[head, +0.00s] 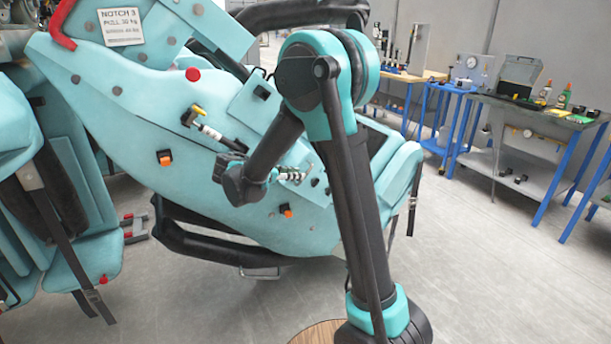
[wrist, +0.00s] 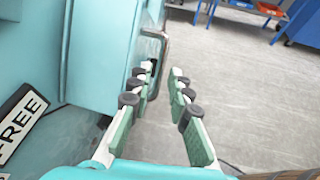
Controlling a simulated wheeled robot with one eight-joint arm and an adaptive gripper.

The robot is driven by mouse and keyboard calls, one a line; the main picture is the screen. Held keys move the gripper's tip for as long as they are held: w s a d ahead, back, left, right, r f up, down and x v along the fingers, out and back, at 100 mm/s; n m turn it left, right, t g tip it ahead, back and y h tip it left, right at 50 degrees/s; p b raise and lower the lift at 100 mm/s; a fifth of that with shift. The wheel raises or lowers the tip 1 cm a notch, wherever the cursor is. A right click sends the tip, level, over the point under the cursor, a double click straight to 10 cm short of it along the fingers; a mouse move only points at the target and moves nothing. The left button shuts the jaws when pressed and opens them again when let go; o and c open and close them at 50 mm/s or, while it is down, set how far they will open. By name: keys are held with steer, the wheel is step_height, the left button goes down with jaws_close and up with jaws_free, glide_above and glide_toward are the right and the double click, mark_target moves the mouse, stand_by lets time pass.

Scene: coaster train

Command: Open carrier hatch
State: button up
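The teal coaster carrier (head: 140,110) fills the left and middle of the head view. I cannot tell for sure which panel is its hatch. In the wrist view a raised teal panel (wrist: 103,45) stands left of the fingers, with a grey metal loop (wrist: 163,45) at its right edge. My gripper (wrist: 164,75) is open, its green-padded fingers apart with floor visible between them. The left fingertip overlaps the panel's edge just below the loop; contact cannot be told. In the head view my gripper (head: 293,174) is in front of the carrier's side, small and partly hidden by my wrist.
A white label reading "FREE" (wrist: 20,118) is at the left of the wrist view. Workbenches with tools (head: 535,105) stand at the back right. A black bumper bar (head: 215,245) runs under the carrier. The grey floor (head: 490,270) at right is clear.

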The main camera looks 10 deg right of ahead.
steer(key=shift+x, duration=2.6)
steer(key=shift+c, duration=0.6)
jaws_close()
